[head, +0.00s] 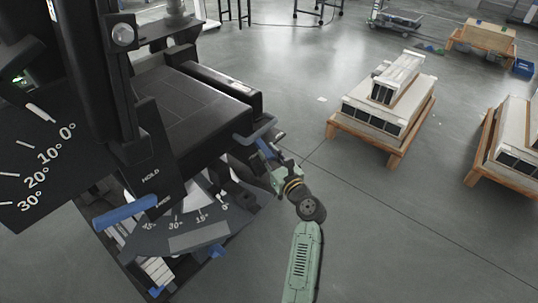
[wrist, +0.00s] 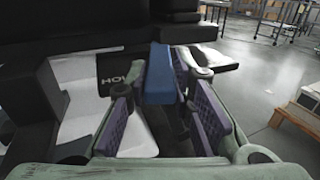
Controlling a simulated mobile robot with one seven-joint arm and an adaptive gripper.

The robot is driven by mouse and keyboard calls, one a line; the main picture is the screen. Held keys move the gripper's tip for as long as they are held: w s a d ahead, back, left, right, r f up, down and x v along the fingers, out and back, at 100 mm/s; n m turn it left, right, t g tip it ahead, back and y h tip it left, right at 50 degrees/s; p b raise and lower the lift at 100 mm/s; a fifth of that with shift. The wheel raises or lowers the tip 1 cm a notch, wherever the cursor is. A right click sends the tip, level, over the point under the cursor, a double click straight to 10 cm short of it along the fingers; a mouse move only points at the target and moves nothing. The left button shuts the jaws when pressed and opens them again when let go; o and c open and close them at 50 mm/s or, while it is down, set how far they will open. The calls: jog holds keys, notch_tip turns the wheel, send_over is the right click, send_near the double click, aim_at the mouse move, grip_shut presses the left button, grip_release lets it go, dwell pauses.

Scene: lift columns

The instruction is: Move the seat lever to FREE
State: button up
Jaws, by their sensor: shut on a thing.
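A blue handle (head: 256,131) sticks out at the front right of the black padded seat (head: 185,110). My gripper (head: 266,148) is shut on this handle. In the wrist view the blue bar (wrist: 158,78) lies between my purple-padded fingers (wrist: 158,110). A black plate (wrist: 115,80) behind it shows letters starting "HO", partly covered. In the head view a second blue lever (head: 126,211) sits at the left, by a black plate (head: 151,180) reading HOLD, with a lower word too small to read surely. The held handle's pivot is hidden.
Angle-scale plates (head: 40,160) and (head: 178,232) stand at the left and below the seat. Wooden pallets with stacked white units (head: 385,105) and (head: 510,140) stand on the right. Grey floor (head: 410,230) is clear in front of them.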

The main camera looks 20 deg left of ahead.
grip_shut()
dwell(0.3)
jog(key=shift+w+d+n+g+y+b, duration=0.6)
jog(key=shift+w+n+g+y+b, duration=0.25)
jog(key=shift+g, duration=0.25)
jog(key=shift+w+d+n+g+y+b, duration=0.25)
jog(key=shift+w+n+g+y+b, duration=0.15)
jog(key=shift+w+n+g, duration=0.45)
jog(key=shift+w+d+n+g+y+b, duration=0.25)
jog(key=shift+w+n+g+y+b, duration=0.25)
jog(key=shift+g, duration=0.65)
jog(key=shift+w+d+n+g+y+b, duration=0.25)
jog(key=shift+w+n+g+y, duration=0.1)
jog(key=shift+n+g, duration=0.55)
